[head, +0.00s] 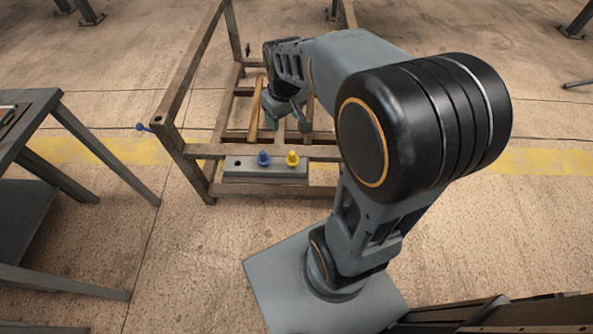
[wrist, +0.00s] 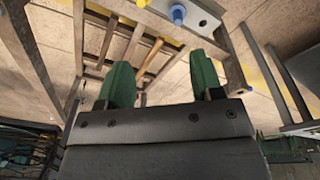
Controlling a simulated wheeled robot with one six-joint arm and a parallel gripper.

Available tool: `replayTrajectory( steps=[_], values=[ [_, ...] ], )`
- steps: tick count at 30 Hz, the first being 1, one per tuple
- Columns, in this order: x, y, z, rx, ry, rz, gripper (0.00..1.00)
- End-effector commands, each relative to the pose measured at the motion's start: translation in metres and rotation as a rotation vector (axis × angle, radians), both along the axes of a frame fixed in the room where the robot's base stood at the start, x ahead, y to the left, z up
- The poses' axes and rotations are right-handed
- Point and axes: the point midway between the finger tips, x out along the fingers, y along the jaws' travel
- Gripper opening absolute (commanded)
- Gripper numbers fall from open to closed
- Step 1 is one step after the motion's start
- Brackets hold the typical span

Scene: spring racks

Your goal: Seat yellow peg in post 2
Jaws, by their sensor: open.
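The yellow peg (head: 292,158) stands upright in a grey block (head: 265,173) on the near rail of the rack, right of a blue peg (head: 264,158). In the wrist view the yellow peg (wrist: 142,3) is cut by the top edge, with the blue peg (wrist: 178,14) to its right. My gripper (head: 287,121) is beyond the block, over the rack, apart from the yellow peg. In the wrist view its green fingers (wrist: 162,78) are spread and empty. I cannot tell which post is post 2.
A wooden handle (head: 255,108) lies across the rack slats, left of my gripper. A blue-headed pin (head: 145,127) sticks out left of the front-left post. A grey table (head: 40,105) stands at the left. Floor between table and rack is clear.

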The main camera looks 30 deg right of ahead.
Motion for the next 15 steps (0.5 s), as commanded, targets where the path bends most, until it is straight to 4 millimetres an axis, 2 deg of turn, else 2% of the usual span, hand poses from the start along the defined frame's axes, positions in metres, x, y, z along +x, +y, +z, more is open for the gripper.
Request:
replayTrajectory(
  steps=[1, 3, 6, 9, 15],
  values=[
    [0.013, -0.010, -0.040, 0.000, 0.031, 0.013, 0.60],
    [0.028, -0.021, -0.066, 0.000, 0.060, 0.037, 0.60],
    [0.043, -0.035, -0.097, 0.002, 0.093, 0.065, 0.60],
    [0.053, -0.044, -0.118, 0.005, 0.114, 0.086, 0.60],
    [0.060, -0.051, -0.155, 0.009, 0.133, 0.102, 0.60]
  ],
)
